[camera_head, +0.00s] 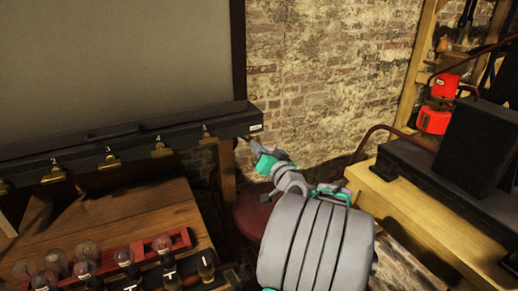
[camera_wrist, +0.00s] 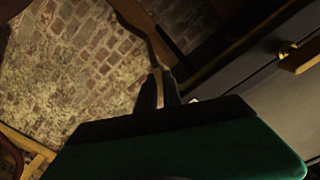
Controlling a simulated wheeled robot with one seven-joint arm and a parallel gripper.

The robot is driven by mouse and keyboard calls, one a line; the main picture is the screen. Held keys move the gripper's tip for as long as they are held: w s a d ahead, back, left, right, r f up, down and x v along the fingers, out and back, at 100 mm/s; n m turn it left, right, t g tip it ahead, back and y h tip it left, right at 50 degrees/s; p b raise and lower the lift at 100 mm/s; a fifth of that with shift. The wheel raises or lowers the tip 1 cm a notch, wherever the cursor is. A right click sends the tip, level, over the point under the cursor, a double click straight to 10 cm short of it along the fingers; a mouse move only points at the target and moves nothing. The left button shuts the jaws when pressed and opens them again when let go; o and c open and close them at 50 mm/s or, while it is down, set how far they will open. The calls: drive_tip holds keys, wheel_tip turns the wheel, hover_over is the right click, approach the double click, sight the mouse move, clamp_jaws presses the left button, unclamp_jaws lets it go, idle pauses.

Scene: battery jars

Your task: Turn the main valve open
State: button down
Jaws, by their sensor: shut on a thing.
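A long black rail (camera_head: 130,143) runs along the front of the grey panel, with several numbered brass taps (camera_head: 110,160) on it. A small pale label (camera_head: 255,128) is at its right end. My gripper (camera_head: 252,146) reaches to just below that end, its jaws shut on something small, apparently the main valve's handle. The handle is mostly hidden by the fingers, and I cannot tell how far it is turned. In the wrist view, the gripper's fingers (camera_wrist: 160,88) are close together, beside the dark rail (camera_wrist: 240,90). A brass tap (camera_wrist: 297,58) shows at right there.
A wooden bench (camera_head: 130,215) at lower left holds bulbs, dark jars and a red rack (camera_head: 160,248). A dark red round seat (camera_head: 250,205) is below my gripper. A wooden table (camera_head: 430,220) with black boxes (camera_head: 475,145) and red lanterns (camera_head: 437,105) stand at right.

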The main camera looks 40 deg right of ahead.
drive_tip(key=shift+f+b, duration=0.15)
drive_tip(key=shift+b, duration=0.3)
drive_tip(key=n+b, duration=0.5)
drive_tip(key=b, duration=0.6)
drive_tip(key=shift+n+b, duration=0.35)
drive_tip(key=shift+n, duration=0.05)
drive_tip(key=c, duration=1.5)
unclamp_jaws()
